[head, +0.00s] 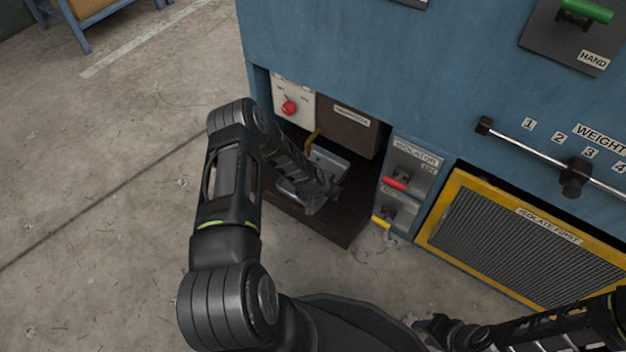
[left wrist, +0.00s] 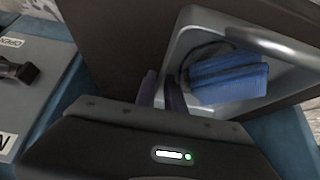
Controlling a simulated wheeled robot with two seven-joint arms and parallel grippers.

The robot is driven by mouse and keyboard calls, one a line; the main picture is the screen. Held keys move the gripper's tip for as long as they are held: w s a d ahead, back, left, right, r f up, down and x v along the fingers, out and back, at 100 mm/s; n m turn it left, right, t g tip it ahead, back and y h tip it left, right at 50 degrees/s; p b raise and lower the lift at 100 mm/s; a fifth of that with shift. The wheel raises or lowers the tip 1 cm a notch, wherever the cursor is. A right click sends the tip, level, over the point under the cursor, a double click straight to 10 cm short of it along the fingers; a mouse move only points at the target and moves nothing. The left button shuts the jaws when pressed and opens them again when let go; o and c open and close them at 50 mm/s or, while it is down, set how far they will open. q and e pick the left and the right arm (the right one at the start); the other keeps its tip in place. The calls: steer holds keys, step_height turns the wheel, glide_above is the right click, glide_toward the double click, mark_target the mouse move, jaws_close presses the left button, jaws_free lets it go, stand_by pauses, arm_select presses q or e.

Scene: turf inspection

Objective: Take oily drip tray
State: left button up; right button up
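The drip tray (head: 331,158) is a grey metal pan on the dark floor of a low recess in the blue cabinet; my left arm covers part of it. In the left wrist view the tray (left wrist: 188,42) holds a folded blue cloth (left wrist: 228,77). My left gripper (head: 322,200) is at the tray. In the left wrist view its two fingers (left wrist: 161,92) stand close together, one on each side of the tray's near wall, and look shut on it. My right gripper (head: 440,328) is low in the head view, away from the tray; its fingers are unclear.
A white box with a red button (head: 289,107) and a brown labelled box (head: 349,128) are behind the tray. An isolator panel (head: 411,172) with a red handle stands right of the recess. A yellow-framed grille (head: 520,240) is further right. Concrete floor at left is open.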

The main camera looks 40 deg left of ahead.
arm_select(q)
steer(key=shift+c, duration=0.4)
jaws_close()
stand_by(1.3)
step_height(320, 180, up, 10)
steer(key=p, duration=0.4)
steer(key=shift+f, duration=0.25)
steer(key=shift+r, duration=0.3)
